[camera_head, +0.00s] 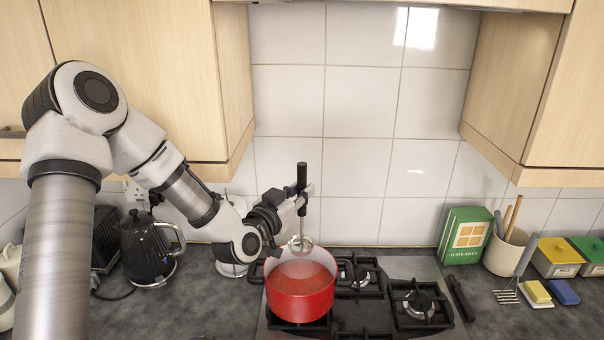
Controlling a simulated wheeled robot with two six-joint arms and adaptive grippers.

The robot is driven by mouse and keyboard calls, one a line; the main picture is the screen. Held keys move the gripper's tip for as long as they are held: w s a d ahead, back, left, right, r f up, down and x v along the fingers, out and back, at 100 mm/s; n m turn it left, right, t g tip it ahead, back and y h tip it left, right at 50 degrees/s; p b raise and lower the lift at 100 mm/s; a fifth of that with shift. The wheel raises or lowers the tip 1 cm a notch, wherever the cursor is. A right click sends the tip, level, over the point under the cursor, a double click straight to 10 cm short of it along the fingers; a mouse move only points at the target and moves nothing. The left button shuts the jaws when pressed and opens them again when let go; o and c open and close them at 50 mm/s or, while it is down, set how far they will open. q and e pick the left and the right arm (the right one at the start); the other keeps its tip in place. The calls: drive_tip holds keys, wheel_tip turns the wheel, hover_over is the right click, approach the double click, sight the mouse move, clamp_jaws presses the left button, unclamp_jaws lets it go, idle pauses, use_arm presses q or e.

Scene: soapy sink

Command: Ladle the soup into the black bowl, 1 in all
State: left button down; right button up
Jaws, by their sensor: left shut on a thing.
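My left gripper (300,197) is shut on the ladle (302,177), whose dark handle stands upright between its fingers. The ladle's metal cup (300,244) shows at the back rim of the red pot (300,304); I cannot tell whether it hangs above the soup or over the rim. The pot stands on the hob and holds orange-red soup (300,276). I do not make out a black bowl in this view. My right gripper is not in view.
A black kettle (147,250) stands on the dark counter to the left. To the pot's right are bare burners (418,305), a green box (465,236), a utensil crock (504,252), sponges (537,291) and lidded tubs (557,257). Wall cabinets hang on both sides.

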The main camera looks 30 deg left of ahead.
sight(302, 212)
use_arm(q)
drive_tip(key=f+b, duration=0.1)
drive_tip(key=s+f+b, duration=0.1)
drive_tip(key=f, duration=0.1)
drive_tip(key=f+b, duration=0.1)
drive_tip(key=shift+s+d+f, duration=0.2)
drive_tip(key=shift+d, duration=0.05)
drive_tip(key=shift+f+b, duration=0.3)
drive_tip(key=shift+f, duration=0.05)
wheel_tip(302, 212, down, 9)
drive_tip(key=b, duration=0.8)
drive_tip(key=shift+s+d, duration=0.25)
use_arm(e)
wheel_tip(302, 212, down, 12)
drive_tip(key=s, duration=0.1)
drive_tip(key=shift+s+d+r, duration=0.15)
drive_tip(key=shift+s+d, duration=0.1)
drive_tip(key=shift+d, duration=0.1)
